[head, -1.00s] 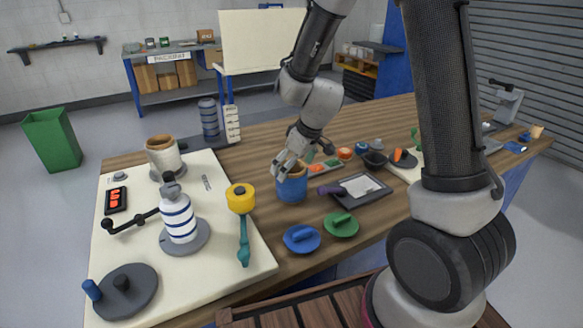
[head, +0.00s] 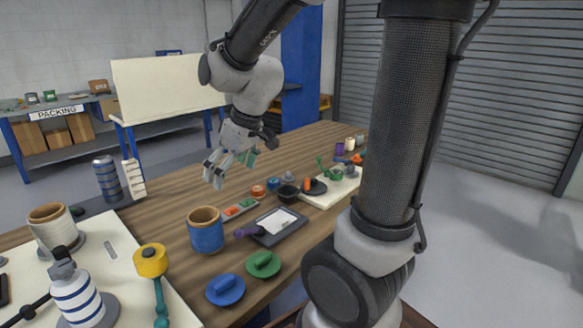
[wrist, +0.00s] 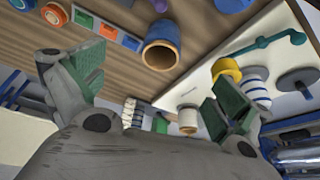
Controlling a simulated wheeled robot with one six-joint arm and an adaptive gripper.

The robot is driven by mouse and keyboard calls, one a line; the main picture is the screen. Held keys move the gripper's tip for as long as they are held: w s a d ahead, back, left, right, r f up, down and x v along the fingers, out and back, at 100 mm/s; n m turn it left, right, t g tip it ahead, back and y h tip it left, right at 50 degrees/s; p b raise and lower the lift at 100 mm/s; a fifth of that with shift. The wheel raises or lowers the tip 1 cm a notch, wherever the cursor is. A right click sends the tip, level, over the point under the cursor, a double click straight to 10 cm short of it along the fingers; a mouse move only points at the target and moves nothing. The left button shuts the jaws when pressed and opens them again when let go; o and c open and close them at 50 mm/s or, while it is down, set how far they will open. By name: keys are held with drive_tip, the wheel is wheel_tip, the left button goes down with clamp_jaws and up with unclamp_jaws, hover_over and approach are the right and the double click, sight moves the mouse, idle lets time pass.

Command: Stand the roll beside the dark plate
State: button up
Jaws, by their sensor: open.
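A blue roll (head: 206,238) with a tan hollow core stands upright on the wooden table in the head view. The dark plate (head: 290,230), a rectangular tray bearing a white sheet, lies a short way to its right. A purple-handled tool (head: 246,231) reaches from the plate toward the roll. My gripper (head: 222,170) is open and empty, above and beyond the roll, apart from it. In the wrist view the roll (wrist: 165,28) shows its open end between and beyond my spread green-padded fingers (wrist: 150,88).
A yellow-topped teal tool (head: 151,262) and a striped bottle (head: 78,297) are on the left board.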

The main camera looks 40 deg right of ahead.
drive_tip(key=s+d+r+m+h, duration=0.1)
drive_tip(key=s+d+r+m, duration=0.1)
drive_tip(key=s, duration=0.6)
drive_tip(key=s+d+r+m+h, duration=0.1)
drive_tip(key=s+d+r+m, duration=0.2)
drive_tip(key=s+d, duration=0.4)
drive_tip(key=shift+s+r, duration=0.45)
drive_tip(key=shift+s, duration=0.8)
